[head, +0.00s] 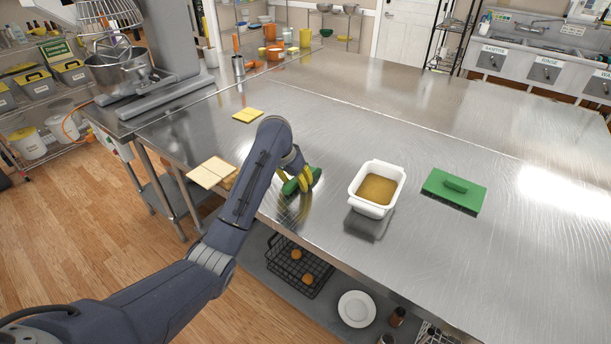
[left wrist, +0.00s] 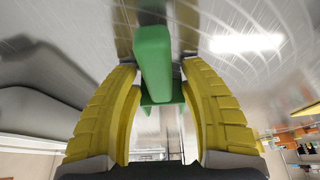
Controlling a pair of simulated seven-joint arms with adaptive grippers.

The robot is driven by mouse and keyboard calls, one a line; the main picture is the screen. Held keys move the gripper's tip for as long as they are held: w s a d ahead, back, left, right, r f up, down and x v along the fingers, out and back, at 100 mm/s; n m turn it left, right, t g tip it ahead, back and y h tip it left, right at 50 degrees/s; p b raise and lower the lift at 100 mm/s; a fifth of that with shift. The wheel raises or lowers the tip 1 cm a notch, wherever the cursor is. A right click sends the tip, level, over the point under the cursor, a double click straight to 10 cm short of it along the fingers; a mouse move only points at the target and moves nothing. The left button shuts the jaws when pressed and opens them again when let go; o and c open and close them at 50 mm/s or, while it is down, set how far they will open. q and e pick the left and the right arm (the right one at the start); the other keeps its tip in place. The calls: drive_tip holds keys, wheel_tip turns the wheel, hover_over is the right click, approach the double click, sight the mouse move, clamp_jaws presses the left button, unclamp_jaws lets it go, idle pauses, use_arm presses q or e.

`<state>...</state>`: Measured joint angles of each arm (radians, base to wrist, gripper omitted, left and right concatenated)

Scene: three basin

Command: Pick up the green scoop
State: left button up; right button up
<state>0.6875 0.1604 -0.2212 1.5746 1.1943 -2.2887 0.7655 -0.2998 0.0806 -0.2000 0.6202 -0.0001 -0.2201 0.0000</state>
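The green scoop (head: 291,188) lies on the steel table in front of my left arm, partly hidden by my gripper in the head view. My left gripper (head: 298,180), with yellow fingers, is down at the scoop. In the left wrist view the scoop's green handle (left wrist: 153,62) lies between the two fingers. A narrow gap shows between the handle and the right-hand finger, so the left gripper (left wrist: 159,68) looks open around it. Whether the left-hand finger touches the handle cannot be told. My right gripper is not in view.
A white basin (head: 367,206) with brownish contents stands right of the scoop. A green block with a handle (head: 455,188) lies farther right. A pale yellow board (head: 208,174) and a yellow pad (head: 248,115) lie to the left. The table behind the scoop is clear.

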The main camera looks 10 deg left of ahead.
use_arm(q)
clamp_jaws()
drive_tip(key=shift+r, duration=0.1)
wheel_tip(320, 180, up, 20)
idle(0.9)
drive_tip(key=shift+c, duration=2)
unclamp_jaws()
clamp_jaws()
